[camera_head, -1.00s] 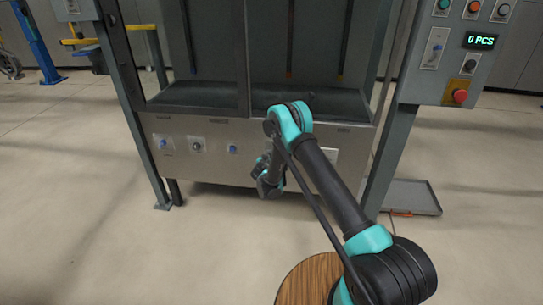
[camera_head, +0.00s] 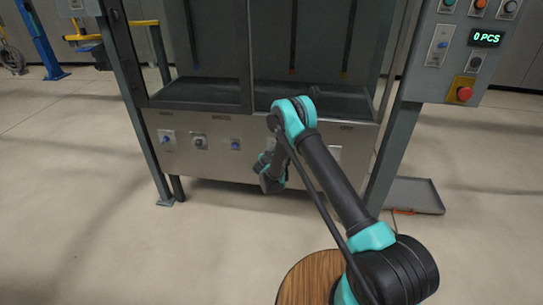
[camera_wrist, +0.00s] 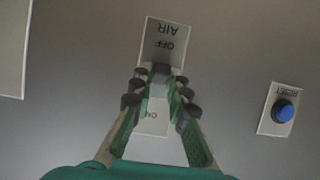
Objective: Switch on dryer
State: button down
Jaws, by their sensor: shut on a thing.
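In the wrist view, my gripper (camera_wrist: 160,88) is closed around the handle of a switch on a pale plate (camera_wrist: 165,38). The plate's lettering appears upside down and reads AIR, OFF and ON. The fingers hide most of the handle, so its exact position cannot be told. In the head view, my arm reaches down to the steel front panel (camera_head: 215,160) of the machine, and my gripper is hidden behind the arm and wrist. I cannot make out a dryer label.
A blue RESET button (camera_wrist: 284,111) is beside the switch in the wrist view. Several knobs, including a blue one (camera_head: 235,145), line the panel. A control box (camera_head: 440,85) with a red button (camera_head: 464,94) stands right. The floor before the machine is open.

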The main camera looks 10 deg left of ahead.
jog(key=g, duration=0.1)
jog(key=r+g, duration=0.1)
jog(key=g, duration=0.2)
jog(key=shift+w+r, duration=0.2)
jog(key=shift+r, duration=0.1)
jog(key=g, duration=0.3)
jog(key=w+r+g, duration=0.1)
jog(key=g, duration=0.1)
jog(key=shift+r, duration=0.1)
dwell(0.4)
jog(key=c, duration=1.5)
grip_release()
jog(key=shift+r, duration=0.1)
jog(key=v, duration=1.1)
jog(key=shift+d+r, duration=0.15)
jog(key=shift+r, duration=0.3)
